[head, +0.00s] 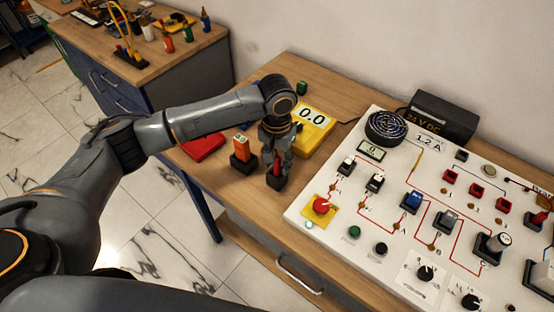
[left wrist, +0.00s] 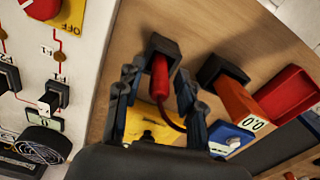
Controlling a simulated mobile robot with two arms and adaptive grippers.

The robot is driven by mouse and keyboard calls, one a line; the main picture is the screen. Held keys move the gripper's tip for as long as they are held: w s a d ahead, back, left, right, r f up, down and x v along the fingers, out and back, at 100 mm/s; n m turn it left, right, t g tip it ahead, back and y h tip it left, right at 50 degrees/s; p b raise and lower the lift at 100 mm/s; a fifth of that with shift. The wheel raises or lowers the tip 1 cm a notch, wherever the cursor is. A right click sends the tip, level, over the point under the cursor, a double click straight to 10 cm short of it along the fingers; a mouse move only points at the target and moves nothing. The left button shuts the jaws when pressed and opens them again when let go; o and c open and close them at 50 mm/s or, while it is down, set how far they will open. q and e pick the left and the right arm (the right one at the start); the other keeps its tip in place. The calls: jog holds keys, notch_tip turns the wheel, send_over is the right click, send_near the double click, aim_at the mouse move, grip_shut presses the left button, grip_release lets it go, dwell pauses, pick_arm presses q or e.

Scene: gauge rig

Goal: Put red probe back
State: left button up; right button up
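The red probe (head: 277,168) stands in a small black holder (head: 275,183) on the wooden bench, left of the white panel. In the left wrist view the probe (left wrist: 160,77) has its end in the black holder (left wrist: 163,44), and a red lead runs from it toward the yellow meter (left wrist: 150,122). My left gripper (head: 275,157) points down over the probe. In the left wrist view its fingers (left wrist: 157,80) stand apart on both sides of the probe, with gaps visible. The yellow meter (head: 313,122) reads 0.0 behind the gripper. My right gripper is not in view.
An orange device (head: 242,147) stands in another black holder close left of the gripper. A red tray (head: 203,146) lies farther left. The white panel (head: 400,222) with knobs and switches fills the right. A black 24 V DC box (head: 441,118) stands behind it.

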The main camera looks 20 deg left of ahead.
pick_arm(q)
notch_tip(320, 180, up, 12)
jog(key=shift+r+b, duration=0.15)
jog(key=shift+b, duration=1.05)
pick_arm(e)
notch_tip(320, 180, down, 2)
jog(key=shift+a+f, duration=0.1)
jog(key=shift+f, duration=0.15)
